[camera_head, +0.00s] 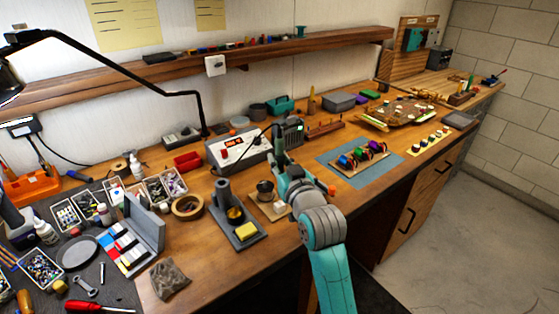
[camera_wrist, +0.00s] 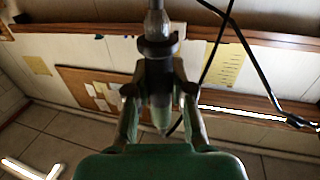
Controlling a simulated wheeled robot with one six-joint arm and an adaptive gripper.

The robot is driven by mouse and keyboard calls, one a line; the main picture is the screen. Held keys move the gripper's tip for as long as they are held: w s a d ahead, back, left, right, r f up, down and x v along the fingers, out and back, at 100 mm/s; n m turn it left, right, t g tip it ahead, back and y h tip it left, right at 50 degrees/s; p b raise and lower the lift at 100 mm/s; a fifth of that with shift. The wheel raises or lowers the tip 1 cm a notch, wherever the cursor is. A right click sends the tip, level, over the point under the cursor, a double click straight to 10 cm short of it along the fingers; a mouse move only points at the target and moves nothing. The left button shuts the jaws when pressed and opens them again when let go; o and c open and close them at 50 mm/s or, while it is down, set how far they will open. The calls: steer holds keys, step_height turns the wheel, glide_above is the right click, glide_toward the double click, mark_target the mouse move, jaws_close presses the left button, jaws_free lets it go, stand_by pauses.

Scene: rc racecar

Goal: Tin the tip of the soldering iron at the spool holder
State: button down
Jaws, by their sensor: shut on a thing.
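My gripper (camera_head: 279,145) is raised over the bench, in front of the soldering station (camera_head: 238,148). In the wrist view, its two fingers (camera_wrist: 157,85) are shut on the soldering iron (camera_wrist: 160,108), a slim grey-green body with a dark collar and a grey metal part toward the top edge. A dark cable hangs near it. In the head view the iron is mostly hidden by my gripper. What looks like the spool holder (camera_head: 265,190), a dark round part on a pale wooden base, stands left of and below my gripper, apart from it.
The iron stand (camera_head: 224,192) with a yellow sponge (camera_head: 246,231) is left of the spool holder. A tape roll (camera_head: 187,206) lies further left. A blue mat (camera_head: 340,178) with colored parts lies right of my arm. A lamp arm crosses the upper left.

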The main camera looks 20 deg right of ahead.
steer(key=shift+f, duration=1.15)
stand_by(4.7)
